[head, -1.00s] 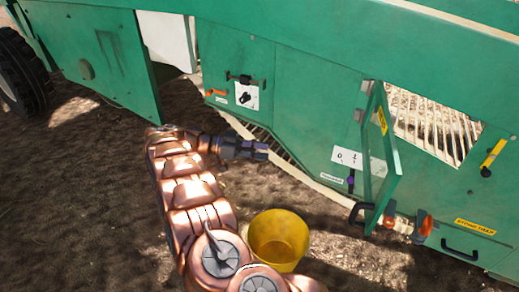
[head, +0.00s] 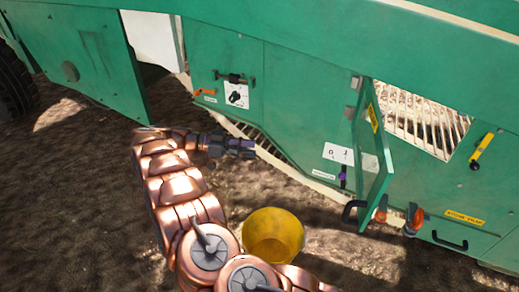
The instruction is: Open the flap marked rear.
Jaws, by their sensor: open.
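The green machine (head: 300,85) stands across the back of the head view. A narrow green flap (head: 376,150) with a yellow label stands swung out from an opening with a pale slatted grid. Its label is too small to read, so I cannot tell which flap is marked rear. A black handle (head: 350,212) shows at the flap's lower edge. My gripper (head: 250,147) is open and empty, pointing right, in front of the machine's lower edge. It appears apart from the flap, to its left. Its fingers are small and dark here.
A yellow bucket (head: 273,240) stands on the ground beside my arm. A panel with a black knob (head: 236,95) and an orange lever (head: 204,92) is at left. Orange latches (head: 414,219), a lower black handle (head: 449,241) and a yellow lever (head: 482,149) are at right.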

